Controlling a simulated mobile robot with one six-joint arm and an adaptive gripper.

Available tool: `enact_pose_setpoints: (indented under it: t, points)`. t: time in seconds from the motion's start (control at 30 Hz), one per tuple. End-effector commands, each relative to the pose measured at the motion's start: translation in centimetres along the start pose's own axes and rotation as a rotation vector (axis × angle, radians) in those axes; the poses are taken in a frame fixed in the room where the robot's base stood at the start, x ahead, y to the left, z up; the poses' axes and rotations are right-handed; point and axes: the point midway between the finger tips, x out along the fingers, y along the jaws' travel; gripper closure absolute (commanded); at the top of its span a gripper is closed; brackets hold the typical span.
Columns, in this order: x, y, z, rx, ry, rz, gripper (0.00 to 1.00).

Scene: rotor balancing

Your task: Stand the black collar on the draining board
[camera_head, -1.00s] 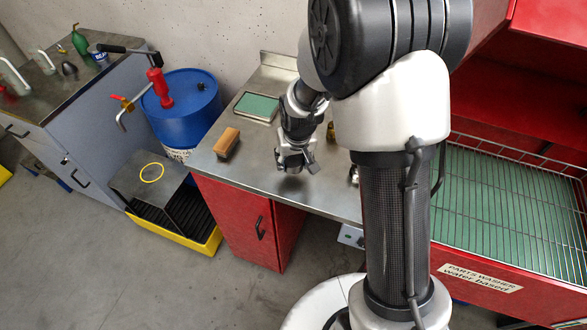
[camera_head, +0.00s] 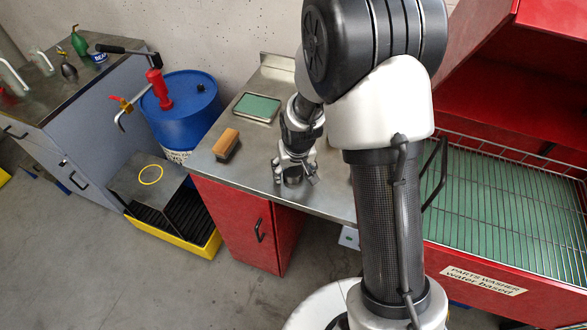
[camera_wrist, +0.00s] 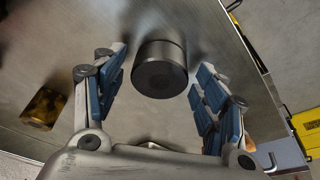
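The black collar (camera_wrist: 160,67) is a short dark cylinder between the fingers in the wrist view, with its round end facing the camera. It also shows as a dark shape below my gripper in the head view (camera_head: 292,177). My gripper (camera_wrist: 162,60) is open, with one finger on each side of the collar and a visible gap to each. In the head view my gripper (camera_head: 294,170) is low over the grey steel worktop (camera_head: 240,175). The collar appears to be at the worktop; its exact contact is unclear. I cannot tell which surface is the draining board.
A wooden brush (camera_head: 226,144) and a green-topped tray (camera_head: 257,107) lie on the worktop. A brass-coloured piece (camera_wrist: 43,107) lies left in the wrist view. A wire rack (camera_head: 500,200) lies in the red parts washer at right. A blue drum (camera_head: 182,110) stands left.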

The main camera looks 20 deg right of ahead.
Motion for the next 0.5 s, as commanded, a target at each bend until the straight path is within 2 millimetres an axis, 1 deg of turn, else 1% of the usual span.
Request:
enact_pose_setpoints:
  t: [0.33, 0.43, 0.5]
  points:
    - [-0.3, 0.0, -0.1, 0.000, 0.000, 0.000, 0.32]
    - [-1.3, 0.0, -0.2, 0.000, 0.003, 0.000, 0.32]
    - [-2.6, 0.0, -0.3, 0.000, 0.004, 0.000, 0.32]
